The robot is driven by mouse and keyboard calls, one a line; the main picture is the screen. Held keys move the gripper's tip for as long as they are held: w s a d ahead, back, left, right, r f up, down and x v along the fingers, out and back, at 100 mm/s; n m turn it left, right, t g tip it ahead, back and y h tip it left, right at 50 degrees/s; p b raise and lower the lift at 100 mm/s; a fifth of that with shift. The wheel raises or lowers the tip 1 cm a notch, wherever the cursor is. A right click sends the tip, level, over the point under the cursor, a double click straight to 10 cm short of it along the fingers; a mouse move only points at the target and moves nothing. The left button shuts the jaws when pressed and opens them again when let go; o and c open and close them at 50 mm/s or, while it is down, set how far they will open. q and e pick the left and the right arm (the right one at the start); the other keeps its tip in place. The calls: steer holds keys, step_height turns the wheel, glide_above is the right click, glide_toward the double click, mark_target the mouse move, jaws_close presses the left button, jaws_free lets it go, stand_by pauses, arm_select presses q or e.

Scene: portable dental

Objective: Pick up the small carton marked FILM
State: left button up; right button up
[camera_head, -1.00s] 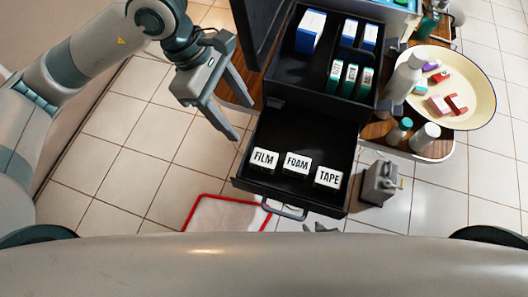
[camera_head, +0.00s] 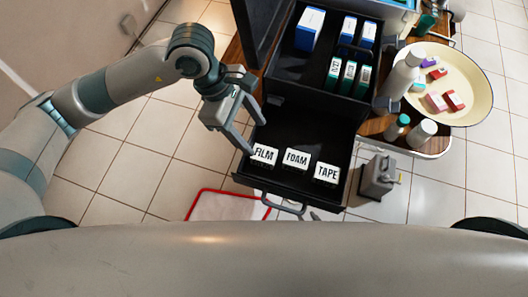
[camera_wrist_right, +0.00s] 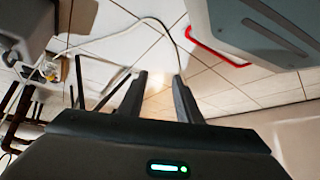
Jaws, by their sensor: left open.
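The small carton marked FILM (camera_head: 264,155) is white-topped and stands at the left front of the open black drawer (camera_head: 268,187). To its right in the same drawer are the FOAM carton (camera_head: 296,160) and the TAPE carton (camera_head: 327,173). My left gripper (camera_head: 256,138) is open, with its fingers at the drawer's left edge close to the FILM carton. One fingertip overlaps the carton's upper left in the head view; I cannot tell whether they touch. My right gripper (camera_wrist_right: 160,80) shows in the right wrist view with its fingers apart and nothing between them.
A higher drawer (camera_head: 290,72) holds blue and green boxes. A round cream tray (camera_head: 480,75) with small boxes stands at the right, by bottles (camera_head: 420,134). A grey metal box (camera_head: 378,178) is right of the drawer. A red-edged white mat (camera_head: 225,207) lies on the tiled floor.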

mark_target(264, 153)
arm_select(q)
steer(key=x, duration=0.3)
steer(key=shift+d+f+p, duration=0.15)
steer(key=shift+f+p, duration=0.1)
steer(key=shift+p, duration=0.05)
steer(key=shift+s+d+f, duration=0.1)
steer(key=shift+f, duration=0.2)
arm_select(e)
steer(key=shift+a+r, duration=0.25)
arm_select(q)
steer(key=shift+f, duration=0.15)
arm_select(e)
steer(key=shift+s+r, duration=0.1)
arm_select(q)
steer(key=shift+s+f+p, duration=0.15)
steer(key=shift+f+p, duration=0.05)
steer(key=shift+p, duration=0.1)
steer(key=p+x, duration=0.1)
steer(key=x, duration=0.3)
steer(key=shift+s+f, duration=0.25)
steer(key=c, duration=1.1)
arm_select(e)
steer(key=s+d+f+g, duration=0.1)
steer(key=s+d+f, duration=0.1)
steer(key=s, duration=0.4)
steer(key=shift+d+f+g+h, duration=0.3)
steer(key=shift+d+f, duration=0.05)
steer(key=shift+f, duration=0.1)
